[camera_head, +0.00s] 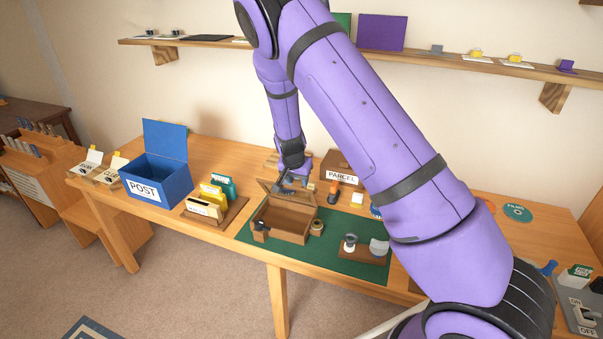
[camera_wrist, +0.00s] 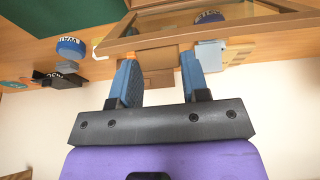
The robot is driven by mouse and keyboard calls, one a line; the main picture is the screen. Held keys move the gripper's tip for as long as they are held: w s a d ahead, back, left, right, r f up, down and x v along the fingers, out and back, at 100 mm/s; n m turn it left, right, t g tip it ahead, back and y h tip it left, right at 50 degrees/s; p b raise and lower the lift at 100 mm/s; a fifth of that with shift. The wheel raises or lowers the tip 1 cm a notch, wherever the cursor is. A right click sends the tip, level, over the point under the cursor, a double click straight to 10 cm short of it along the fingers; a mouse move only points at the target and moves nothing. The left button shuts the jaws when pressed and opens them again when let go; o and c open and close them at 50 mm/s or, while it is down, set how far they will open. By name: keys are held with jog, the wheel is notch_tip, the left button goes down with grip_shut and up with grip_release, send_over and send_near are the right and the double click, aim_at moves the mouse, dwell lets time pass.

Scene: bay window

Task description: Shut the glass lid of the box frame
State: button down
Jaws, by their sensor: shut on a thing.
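The box frame (camera_head: 275,234) is a wooden box on a green mat, its inside open to view. Its wood-rimmed glass lid (camera_head: 268,187) stands raised along the box's back side. My gripper (camera_head: 290,182) is at the lid's upper edge. In the wrist view the lid's wooden rim (camera_wrist: 235,30) crosses at the blue fingertips of my gripper (camera_wrist: 160,65). The fingers are apart, with brown surfaces showing between them; the exact contact on the lid is hard to see.
A brown PARCEL box (camera_head: 343,165) stands behind, right of the lid. A blue POST box (camera_head: 160,170) and a card rack (camera_head: 213,207) are at left. A small stand (camera_head: 362,252) is at front right on the green mat (camera_head: 335,262). A shelf (camera_head: 420,58) runs above.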

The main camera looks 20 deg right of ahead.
jog(key=shift+s+a+f+t+h, duration=0.3)
jog(key=shift+s+a+t+h, duration=0.1)
jog(key=shift+s+a+t, duration=0.15)
jog(key=shift+s+a+f, duration=1.15)
jog(key=shift+s+a, duration=0.1)
jog(key=shift+s, duration=0.1)
jog(key=t+h, duration=0.3)
send_over(289, 233)
jog(key=shift+f, duration=2.7)
jog(key=shift+s+a+f, duration=0.15)
jog(key=shift+f, duration=0.45)
jog(key=shift+s+a+f, duration=0.1)
jog(key=shift+a+f, duration=0.05)
jog(key=shift+f, duration=0.45)
jog(key=shift+s+a+f, duration=0.15)
jog(key=shift+f, duration=0.45)
jog(key=c, duration=0.6)
grip_release()
jog(key=shift+a+r, duration=0.1)
jog(key=v, duration=1)
jog(key=shift+s+a+r, duration=0.2)
jog(key=shift+s, duration=0.05)
